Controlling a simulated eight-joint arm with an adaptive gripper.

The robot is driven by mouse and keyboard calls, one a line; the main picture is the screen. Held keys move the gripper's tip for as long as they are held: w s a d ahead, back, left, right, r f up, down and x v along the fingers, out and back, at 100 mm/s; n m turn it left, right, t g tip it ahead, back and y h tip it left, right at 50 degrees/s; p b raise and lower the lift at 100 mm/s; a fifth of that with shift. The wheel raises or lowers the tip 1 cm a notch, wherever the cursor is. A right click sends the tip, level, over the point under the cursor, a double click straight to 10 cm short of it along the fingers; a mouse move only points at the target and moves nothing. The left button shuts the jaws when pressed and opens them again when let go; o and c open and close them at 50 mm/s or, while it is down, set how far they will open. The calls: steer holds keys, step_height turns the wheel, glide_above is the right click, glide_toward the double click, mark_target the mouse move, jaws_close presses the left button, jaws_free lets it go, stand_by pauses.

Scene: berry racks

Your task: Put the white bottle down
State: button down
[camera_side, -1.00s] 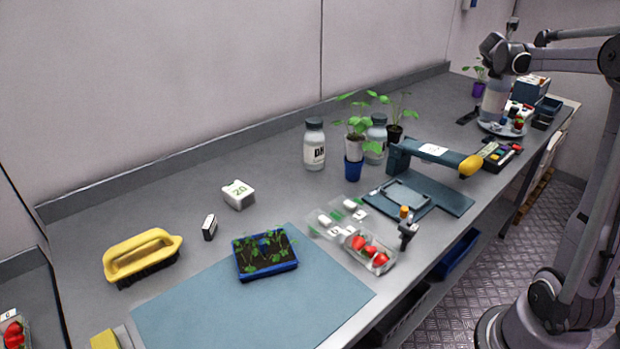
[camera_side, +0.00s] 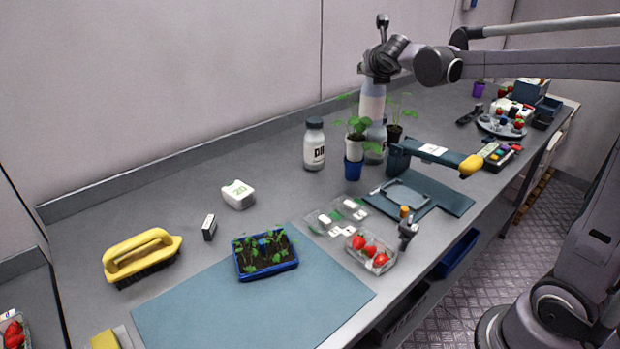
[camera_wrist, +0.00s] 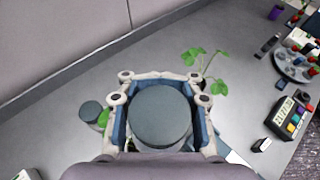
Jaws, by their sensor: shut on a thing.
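My gripper (camera_side: 376,76) is shut on the white bottle (camera_side: 372,101) and holds it upright above the bench. In the wrist view, the bottle's round grey lid (camera_wrist: 162,115) fills the space between the fingers of my gripper (camera_wrist: 160,100). In the side view, the held bottle's lower end is close to the leaves of a seedling and a second bottle (camera_side: 377,138). I cannot tell its exact height or whether it touches them.
A blue-grey device with a yellow knob (camera_side: 471,165) is to the right. The bench along the back wall, left of the third bottle, is clear.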

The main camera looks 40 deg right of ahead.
steer(key=w+a+n+t+y, duration=0.1)
steer(key=a+n+t+y, duration=0.4)
steer(key=a, duration=2.3)
steer(key=s+a+n+g+y, duration=0.1)
steer(key=s+a+n+y, duration=0.4)
steer(key=a, duration=0.7)
steer(key=s+a+n+g+y, duration=0.1)
steer(key=s+a+n+y, duration=0.4)
steer(key=a, duration=0.7)
steer(key=s+a+f+m, duration=0.1)
steer(key=s+a+f, duration=0.1)
steer(key=a+f, duration=0.3)
steer(key=s+a+f+m+h, duration=0.1)
steer(key=s+a+f, duration=0.1)
steer(key=a+f, duration=0.4)
steer(key=shift+f, duration=2.6)
